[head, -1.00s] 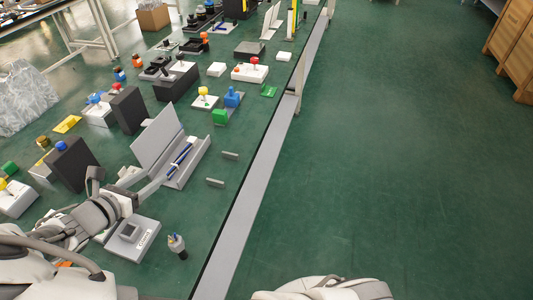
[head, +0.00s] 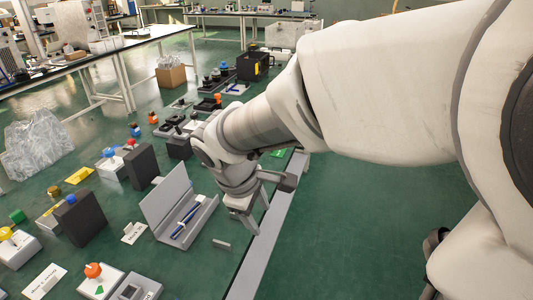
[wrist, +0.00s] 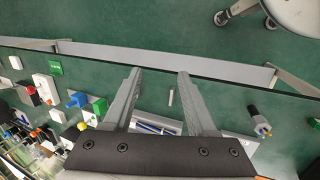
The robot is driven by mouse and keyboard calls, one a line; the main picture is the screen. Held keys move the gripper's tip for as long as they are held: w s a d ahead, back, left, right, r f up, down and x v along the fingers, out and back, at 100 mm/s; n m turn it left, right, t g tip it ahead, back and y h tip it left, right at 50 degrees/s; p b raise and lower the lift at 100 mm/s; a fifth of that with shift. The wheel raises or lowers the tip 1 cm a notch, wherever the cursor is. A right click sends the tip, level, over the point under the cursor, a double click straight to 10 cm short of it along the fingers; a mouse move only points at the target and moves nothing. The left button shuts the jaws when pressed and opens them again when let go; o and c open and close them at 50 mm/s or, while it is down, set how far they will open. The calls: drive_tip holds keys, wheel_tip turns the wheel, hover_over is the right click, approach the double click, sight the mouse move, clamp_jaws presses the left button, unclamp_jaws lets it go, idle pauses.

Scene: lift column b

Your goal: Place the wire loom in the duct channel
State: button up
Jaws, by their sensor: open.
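The wire loom (head: 187,219), a thin blue and dark bundle, lies lengthwise inside the grey duct channel (head: 207,215), whose tall lid stands open on its left side. In the wrist view, the loom (wrist: 150,128) shows low between the fingers, partly hidden by the gripper body. My gripper (head: 257,212) is above and to the right of the channel in the head view, apart from it. In the wrist view its two fingers (wrist: 159,72) are spread with nothing between them, pointing toward the bench's edge.
A small grey bar (head: 221,244) lies right of the channel. A black block (head: 141,166) and another dark block (head: 82,220) stand left. A dark connector with coloured tips (wrist: 260,122) stands at right in the wrist view. Open floor lies beyond the bench edge.

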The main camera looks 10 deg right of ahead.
drive_tip(key=s+d+r+m+t+y, duration=0.1)
drive_tip(key=s+d+r+m, duration=0.2)
drive_tip(key=s+r+m, duration=0.1)
drive_tip(key=s+d+r+m+t+y, duration=0.2)
drive_tip(key=s+d+r+m, duration=0.1)
drive_tip(key=s+m, duration=0.4)
drive_tip(key=shift+s+d+r, duration=0.35)
drive_tip(key=shift+s+r, duration=0.05)
drive_tip(key=shift+s, duration=0.05)
wheel_tip(320, 180, up, 14)
drive_tip(key=p, duration=1.4)
drive_tip(key=shift+r, duration=0.2)
drive_tip(key=shift+c, duration=0.6)
drive_tip(key=shift+f, duration=0.1)
drive_tip(key=shift+s, duration=0.1)
